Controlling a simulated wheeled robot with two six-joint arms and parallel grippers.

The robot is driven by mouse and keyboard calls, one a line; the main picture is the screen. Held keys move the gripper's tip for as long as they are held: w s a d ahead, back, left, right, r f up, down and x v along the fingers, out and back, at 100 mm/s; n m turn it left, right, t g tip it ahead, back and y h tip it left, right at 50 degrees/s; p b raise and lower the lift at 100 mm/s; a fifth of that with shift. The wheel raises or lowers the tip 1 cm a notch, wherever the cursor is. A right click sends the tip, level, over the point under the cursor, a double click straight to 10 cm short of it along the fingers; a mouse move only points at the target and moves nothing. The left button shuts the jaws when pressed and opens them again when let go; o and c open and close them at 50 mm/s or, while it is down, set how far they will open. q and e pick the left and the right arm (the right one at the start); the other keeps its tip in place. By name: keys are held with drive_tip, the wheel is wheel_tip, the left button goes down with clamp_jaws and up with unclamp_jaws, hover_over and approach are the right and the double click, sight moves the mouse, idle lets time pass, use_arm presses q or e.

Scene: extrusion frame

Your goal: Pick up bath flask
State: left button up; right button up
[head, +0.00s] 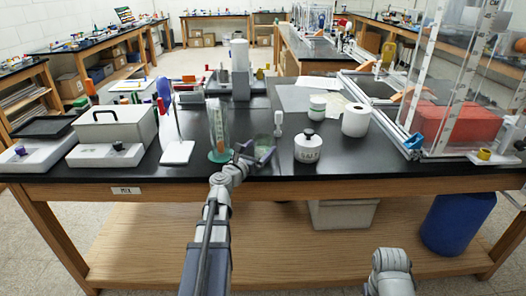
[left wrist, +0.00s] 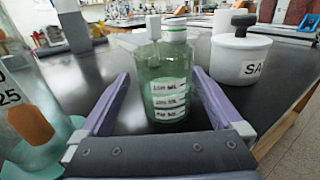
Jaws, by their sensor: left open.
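A squat green glass flask with a white label of several lines, which fits the bath flask (left wrist: 168,88), stands upright on the black bench. The label is too blurred to read fully. It also shows in the head view (head: 264,143), partly hidden by my left gripper (head: 254,156). In the left wrist view my left gripper (left wrist: 158,98) is open, with one purple finger on each side of the flask. I cannot tell whether either finger touches the glass. My right gripper is out of view; only a grey part of my right arm shows at the lower right of the head view.
A tall glass cylinder (head: 219,132) stands close to the left of my gripper. A white lidded salt jar (head: 308,147) stands to the right. A small white-topped item (head: 278,122) is just behind the flask. The bench's wooden front edge (head: 290,187) is near.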

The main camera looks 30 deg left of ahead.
sight(267, 140)
use_arm(q)
drive_tip(key=shift+w+d+r+p, duration=0.1)
drive_tip(key=shift+w+r+p, duration=0.1)
drive_tip(key=shift+w, duration=1.15)
drive_tip(key=shift+w+d+r+p, duration=0.1)
drive_tip(key=shift+w+r+p, duration=0.1)
drive_tip(key=shift+w, duration=1.1)
drive_tip(key=shift+s, duration=0.1)
drive_tip(key=c, duration=1.4)
drive_tip(key=shift+r, duration=0.2)
wheel_tip(267, 140, up, 10)
drive_tip(key=p, duration=1)
drive_tip(key=shift+f, duration=0.2)
